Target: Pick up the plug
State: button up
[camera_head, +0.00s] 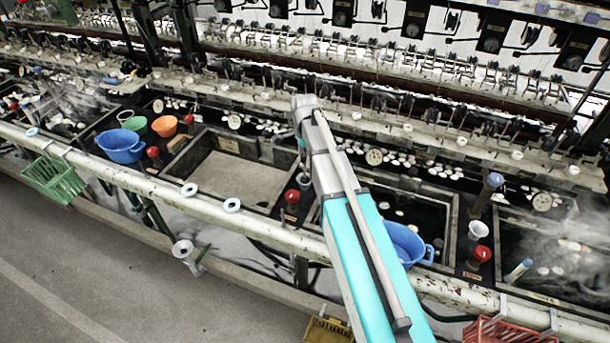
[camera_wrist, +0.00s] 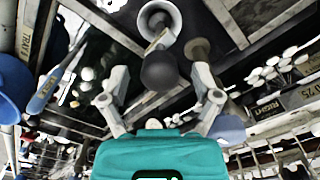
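My gripper (camera_wrist: 160,82) shows in the wrist view with its two fingers spread wide apart. A dark grey rounded piece (camera_wrist: 160,72), which looks like the plug, lies in line with the gap between the fingertips. Neither finger visibly touches it. A pale flared cup (camera_wrist: 160,16) shows just above it, and a brownish round-ended piece (camera_wrist: 197,49) stands to its right. In the head view, my arm hides most of the gripper, and I cannot make out the plug for certain. A small grey cup (camera_head: 304,181) shows beside the arm there.
Water basins line the bench. A drained-looking basin (camera_head: 230,177) is left of my arm, and a blue bowl (camera_head: 405,243) is right of it. A red-topped knob (camera_head: 292,197) stands close by. A long rail (camera_head: 150,185) runs along the front.

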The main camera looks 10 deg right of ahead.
jog(key=c, duration=0.8)
jog(key=shift+r, duration=0.15)
notch_tip(320, 180, up, 3)
jog(key=p, duration=0.3)
jog(key=shift+f, duration=0.2)
jog(key=s+r+p, duration=1)
jog(key=s, duration=0.4)
jog(key=shift+d, duration=0.25)
